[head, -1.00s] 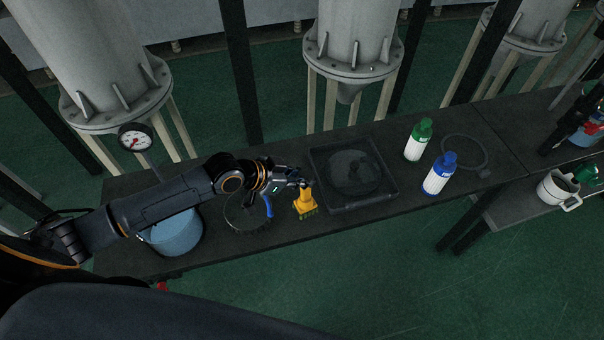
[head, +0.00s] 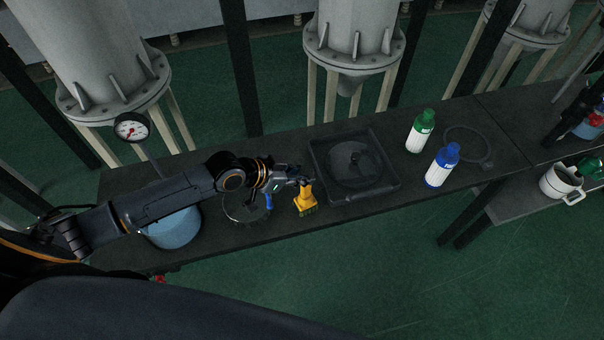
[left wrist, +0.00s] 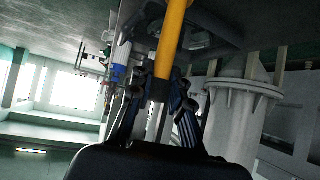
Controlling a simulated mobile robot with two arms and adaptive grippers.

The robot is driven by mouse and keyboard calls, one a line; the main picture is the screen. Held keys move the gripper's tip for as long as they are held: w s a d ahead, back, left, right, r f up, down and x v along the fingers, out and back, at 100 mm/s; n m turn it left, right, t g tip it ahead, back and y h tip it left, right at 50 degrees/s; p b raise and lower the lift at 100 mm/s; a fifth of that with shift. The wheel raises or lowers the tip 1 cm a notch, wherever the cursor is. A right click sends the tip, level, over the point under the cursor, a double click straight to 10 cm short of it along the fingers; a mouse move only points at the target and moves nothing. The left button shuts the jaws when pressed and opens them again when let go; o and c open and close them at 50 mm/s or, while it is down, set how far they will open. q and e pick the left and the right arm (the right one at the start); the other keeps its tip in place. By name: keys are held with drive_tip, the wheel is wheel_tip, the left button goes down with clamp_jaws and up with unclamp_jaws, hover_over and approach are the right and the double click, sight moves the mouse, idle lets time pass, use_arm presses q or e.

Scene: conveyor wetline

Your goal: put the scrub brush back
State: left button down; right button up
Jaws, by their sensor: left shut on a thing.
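The scrub brush has a yellow handle and green bristles; it (head: 306,203) shows near the front edge of the dark bench in the head view. My left gripper (head: 308,183) is shut on its handle, with the bristle end pointing toward the front. In the left wrist view the yellow handle (left wrist: 172,40) runs up from between the fingers (left wrist: 160,95). I cannot tell whether the bristles touch the bench. My right gripper is not in view.
A black square tray (head: 383,190) lies right of the brush. A round, clear-looking item (head: 236,212) and a blue pot (head: 176,230) are to its left.

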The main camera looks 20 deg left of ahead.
use_arm(q)
drive_tip(key=shift+f+b, duration=0.45)
drive_tip(key=shift+f, duration=0.15)
idle(0.5)
drive_tip(key=c, duration=1.2)
unclamp_jaws()
drive_tip(key=shift+o, duration=0.2)
drive_tip(key=v, duration=1.2)
